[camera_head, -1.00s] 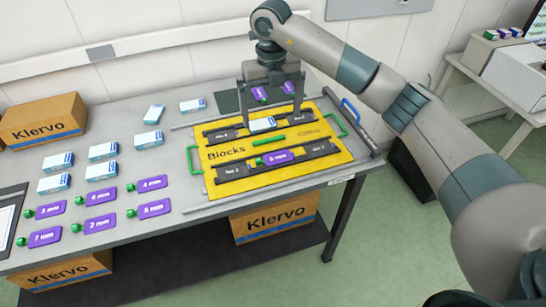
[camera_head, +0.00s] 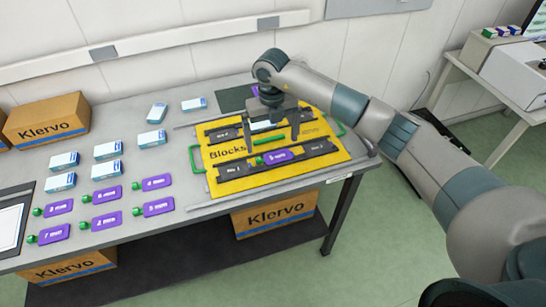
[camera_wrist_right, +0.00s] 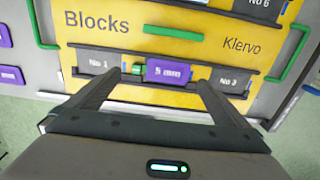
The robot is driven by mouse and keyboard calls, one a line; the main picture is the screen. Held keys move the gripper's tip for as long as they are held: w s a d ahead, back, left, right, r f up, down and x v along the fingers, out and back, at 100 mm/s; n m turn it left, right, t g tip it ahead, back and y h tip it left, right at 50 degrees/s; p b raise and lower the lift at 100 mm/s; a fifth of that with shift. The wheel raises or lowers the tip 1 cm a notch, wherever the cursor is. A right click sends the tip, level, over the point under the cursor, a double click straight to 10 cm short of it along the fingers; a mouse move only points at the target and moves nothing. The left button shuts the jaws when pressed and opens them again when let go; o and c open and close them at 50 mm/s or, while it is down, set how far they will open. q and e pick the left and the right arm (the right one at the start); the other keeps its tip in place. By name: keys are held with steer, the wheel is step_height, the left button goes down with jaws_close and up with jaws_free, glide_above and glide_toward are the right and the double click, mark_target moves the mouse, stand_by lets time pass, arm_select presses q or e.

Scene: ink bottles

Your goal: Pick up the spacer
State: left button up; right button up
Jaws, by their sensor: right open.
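A purple spacer marked 5 mm, with a green knob at its left end, lies in the front dark row of the yellow Blocks board (camera_head: 222,153). It shows in the head view (camera_head: 277,157) and the right wrist view (camera_wrist_right: 168,72), between dark blocks No 1 (camera_wrist_right: 98,63) and No 3 (camera_wrist_right: 228,80). My right gripper (camera_head: 272,146) is open and empty, pointing down just above the front row. In the wrist view its fingers (camera_wrist_right: 158,80) stand on either side of the spacer, with no contact visible. My left gripper is out of view.
Several purple spacers (camera_head: 106,195) and white-blue boxes (camera_head: 108,150) lie left on the grey table. A green bar (camera_head: 253,160) sits between the board's rows, with green handles (camera_head: 196,158) at the sides. A white-blue box (camera_head: 262,126) is in the rear row, partly hidden.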

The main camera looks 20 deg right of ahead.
mark_target(274, 157)
steer(key=shift+s+d+f+p, duration=0.1)
steer(key=shift+s+f+p, duration=0.05)
steer(key=shift+f+p, duration=0.4)
steer(key=shift+s+d+f+p, duration=0.1)
steer(key=shift+f+p, duration=0.35)
steer(key=shift+p, duration=0.1)
step_height(274, 157, down, 2)
steer(key=shift+f+p, duration=0.1)
steer(key=shift+p, duration=0.3)
steer(key=shift+f, duration=0.5)
steer(key=c, duration=0.5)
